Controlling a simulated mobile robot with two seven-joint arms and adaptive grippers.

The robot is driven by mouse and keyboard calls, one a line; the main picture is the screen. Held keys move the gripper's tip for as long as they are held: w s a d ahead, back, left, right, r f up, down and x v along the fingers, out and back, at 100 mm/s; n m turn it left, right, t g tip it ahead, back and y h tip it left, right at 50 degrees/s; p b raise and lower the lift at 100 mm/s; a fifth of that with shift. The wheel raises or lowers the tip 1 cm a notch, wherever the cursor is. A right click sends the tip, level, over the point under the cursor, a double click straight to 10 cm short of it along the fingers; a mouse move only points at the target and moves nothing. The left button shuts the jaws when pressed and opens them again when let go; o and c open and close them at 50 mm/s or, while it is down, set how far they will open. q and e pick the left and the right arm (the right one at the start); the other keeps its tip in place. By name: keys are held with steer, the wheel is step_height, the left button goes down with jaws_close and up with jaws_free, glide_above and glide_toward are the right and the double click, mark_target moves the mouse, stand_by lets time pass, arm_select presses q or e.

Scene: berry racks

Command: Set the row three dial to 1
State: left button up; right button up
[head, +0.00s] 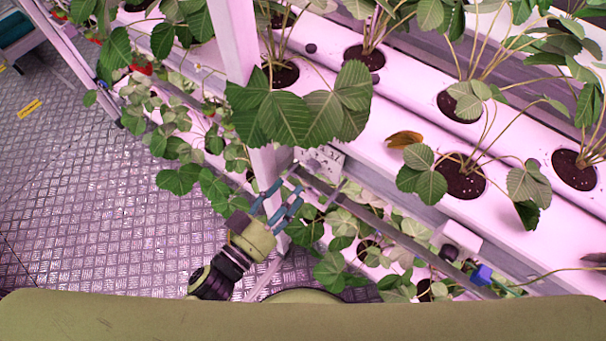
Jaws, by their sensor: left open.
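A small pale panel with dark marks (328,156) sits by the white rack post, partly hidden under strawberry leaves. A small greyish knob-like part (313,165) shows at its lower left; I take it for the dial, but its setting and row label are too small to read. My left gripper (291,187) has blue fingers, spread apart and empty. It points up and right, and its tips appear just below and left of the panel. I cannot tell whether they touch anything. My right gripper is not in view.
White growing channels (384,165) with strawberry plants slope across the right. A white post (234,45) stands beside the gripper, and a grey rail (400,238) runs below the panel. A blue fitting (482,274) is at lower right.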

mark_target(310, 170)
arm_select(q)
steer(key=p+x, duration=0.1)
steer(key=x, duration=0.5)
steer(key=shift+w+d, duration=0.1)
steer(key=shift+c, duration=0.4)
jaws_close()
